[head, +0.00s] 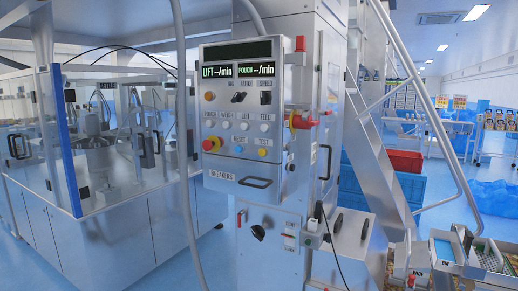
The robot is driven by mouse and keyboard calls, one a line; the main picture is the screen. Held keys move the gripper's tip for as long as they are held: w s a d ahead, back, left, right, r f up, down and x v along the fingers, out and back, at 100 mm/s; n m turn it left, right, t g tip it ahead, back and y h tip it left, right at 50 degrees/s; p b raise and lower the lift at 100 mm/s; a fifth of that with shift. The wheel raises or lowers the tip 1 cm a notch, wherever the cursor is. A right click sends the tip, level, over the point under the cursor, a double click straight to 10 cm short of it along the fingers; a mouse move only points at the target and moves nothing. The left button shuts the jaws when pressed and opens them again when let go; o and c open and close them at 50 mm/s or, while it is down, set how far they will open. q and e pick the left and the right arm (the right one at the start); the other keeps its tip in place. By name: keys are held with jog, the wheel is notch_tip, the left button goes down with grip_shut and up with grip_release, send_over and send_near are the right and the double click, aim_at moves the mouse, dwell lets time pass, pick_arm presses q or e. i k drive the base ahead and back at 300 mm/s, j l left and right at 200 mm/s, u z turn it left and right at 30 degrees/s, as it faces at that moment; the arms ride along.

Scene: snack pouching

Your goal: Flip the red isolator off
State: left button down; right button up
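A red rotary handle on a yellow base (302,121) sticks out from the right side of the control panel (222,165); it looks like the red isolator. Its exact on or off angle is too small to read. Below the panel, the steel cabinet carries a black rotary knob (258,232) and a small white plate with a red part (289,236). Neither of my grippers shows in the head view.
A glass-walled machine (105,130) stands at the left, with a grey vertical pipe (184,140) in front of the panel's left side. A steel stair rail (425,110) rises at the right. Red (403,161) and blue crates (410,188) stand behind it.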

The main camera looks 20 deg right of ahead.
aim_at(304, 121)
jog(key=i+u, duration=0.25)
jog(key=i, duration=0.35)
jog(key=i+u, duration=0.25)
jog(key=i, duration=0.3)
jog(key=i+l+u, duration=0.2)
jog(key=i, duration=0.4)
jog(key=i+l+u, duration=0.25)
jog(key=i, duration=0.3)
jog(key=i+z, duration=0.15)
jog(key=z, duration=4.15)
